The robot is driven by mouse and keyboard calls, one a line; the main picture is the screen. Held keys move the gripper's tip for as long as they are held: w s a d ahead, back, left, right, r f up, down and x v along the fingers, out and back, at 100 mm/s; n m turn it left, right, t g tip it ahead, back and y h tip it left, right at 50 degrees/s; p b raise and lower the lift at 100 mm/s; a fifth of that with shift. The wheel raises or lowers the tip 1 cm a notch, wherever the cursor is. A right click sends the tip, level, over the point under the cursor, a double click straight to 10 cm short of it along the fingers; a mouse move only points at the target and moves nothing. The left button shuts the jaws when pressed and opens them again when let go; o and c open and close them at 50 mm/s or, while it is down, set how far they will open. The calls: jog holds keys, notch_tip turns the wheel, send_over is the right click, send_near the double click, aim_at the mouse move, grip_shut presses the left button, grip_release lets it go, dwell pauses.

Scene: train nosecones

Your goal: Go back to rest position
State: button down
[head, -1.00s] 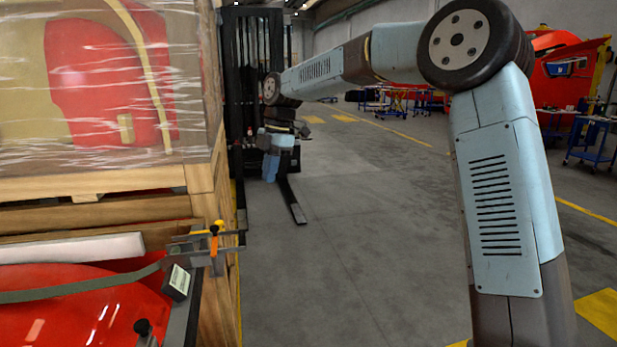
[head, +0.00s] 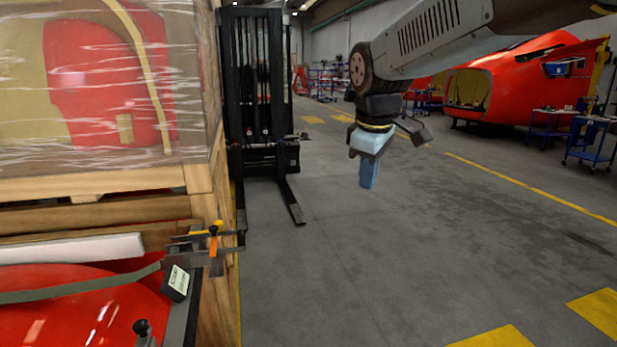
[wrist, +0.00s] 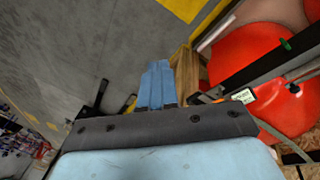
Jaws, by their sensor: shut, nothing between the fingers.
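My gripper (head: 369,172) hangs down at the end of my arm in the head view, right of the forklift and above the open floor. Its blue fingers are together and empty. They also show in the wrist view (wrist: 155,84), pointing away from the camera with no object between them. My arm reaches in from the upper right of the head view and touches nothing that I can see.
A wooden crate (head: 200,178) with wrapped red parts stands at the left, with a red nosecone (head: 85,305) and a clamp (head: 213,243) below. A black forklift (head: 258,95) stands behind. Red nosecones (head: 530,82) and blue carts (head: 590,140) are at the right. The middle floor is clear.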

jog(key=s+d+f+m+t, duration=0.1)
jog(key=s+d+f+m, duration=0.1)
jog(key=s+d+m, duration=0.3)
jog(key=s+d+f+m+t, duration=0.1)
jog(key=s+d+f+m, duration=0.1)
jog(key=s+d+m, duration=0.4)
jog(key=s, duration=0.5)
jog(key=shift+d+f, duration=0.3)
jog(key=shift+d, duration=0.1)
dwell(0.9)
